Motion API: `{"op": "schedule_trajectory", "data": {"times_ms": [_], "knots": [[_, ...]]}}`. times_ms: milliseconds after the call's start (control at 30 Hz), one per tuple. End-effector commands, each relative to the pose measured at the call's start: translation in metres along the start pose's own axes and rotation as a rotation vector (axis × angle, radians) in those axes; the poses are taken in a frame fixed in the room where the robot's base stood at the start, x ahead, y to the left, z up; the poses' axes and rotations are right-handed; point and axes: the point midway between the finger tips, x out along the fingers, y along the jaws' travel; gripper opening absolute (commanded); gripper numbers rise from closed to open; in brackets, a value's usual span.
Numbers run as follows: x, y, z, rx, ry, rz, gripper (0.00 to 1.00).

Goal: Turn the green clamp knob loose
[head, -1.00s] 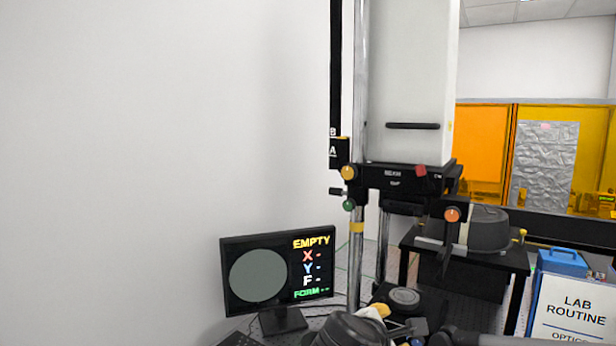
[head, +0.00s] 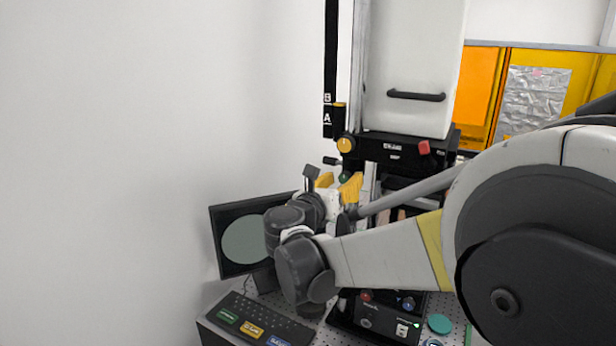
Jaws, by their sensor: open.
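The green clamp knob (head: 345,176) sits on the left side of the instrument's black carriage, below a yellow knob (head: 346,145). Only a small part of it shows, between and behind my fingertips. My gripper (head: 338,183) has yellow fingertips and is open, with the two tips apart. It is in front of the green knob in the picture. I cannot tell whether either finger touches the knob or how far off it is in depth.
A monitor (head: 220,236) stands left of my gripper, partly covered by my wrist. A keyboard (head: 258,322) lies in front of it. A black control box (head: 385,325) is below my arm. A red knob (head: 424,147) is on the carriage's right.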

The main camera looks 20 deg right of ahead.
Motion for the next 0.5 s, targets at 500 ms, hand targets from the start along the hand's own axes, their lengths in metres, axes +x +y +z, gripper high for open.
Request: {"op": "schedule_trajectory", "data": {"times_ms": [500], "knots": [[0.0156, -0.0002, 0.0000, 0.001, 0.001, 0.001, 0.33]]}}
